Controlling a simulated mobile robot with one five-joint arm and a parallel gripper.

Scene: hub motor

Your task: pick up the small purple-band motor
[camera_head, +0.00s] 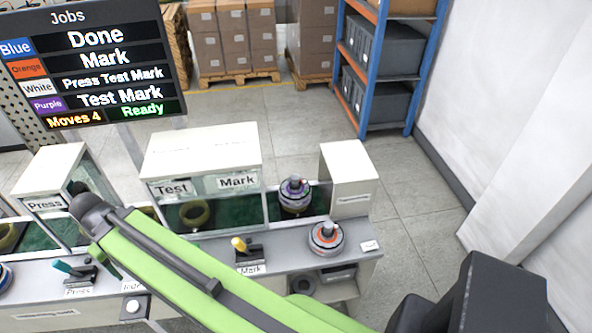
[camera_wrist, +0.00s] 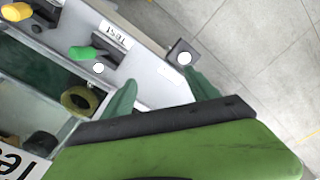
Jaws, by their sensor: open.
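The small purple-band motor (camera_head: 295,194) stands upright in the head view, in the open bay between the Mark station and the white end block. The wrist view does not show it. My gripper (camera_wrist: 160,92) is open in the wrist view, its two green fingers spread with nothing between them. It is over the front edge of the bench by a small box with a white button (camera_wrist: 184,58). In the head view my arm reaches far left of the purple-band motor, and the fingers are mostly hidden behind it.
An orange-band motor (camera_head: 326,238) stands on the bench front, close to the purple one. The Mark lever (camera_head: 242,246) and Press lever (camera_head: 70,269) rise from the bench. The Test/Mark housing (camera_head: 202,152) and end block (camera_head: 348,178) flank the bay. A jobs board (camera_head: 90,60) hangs upper left.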

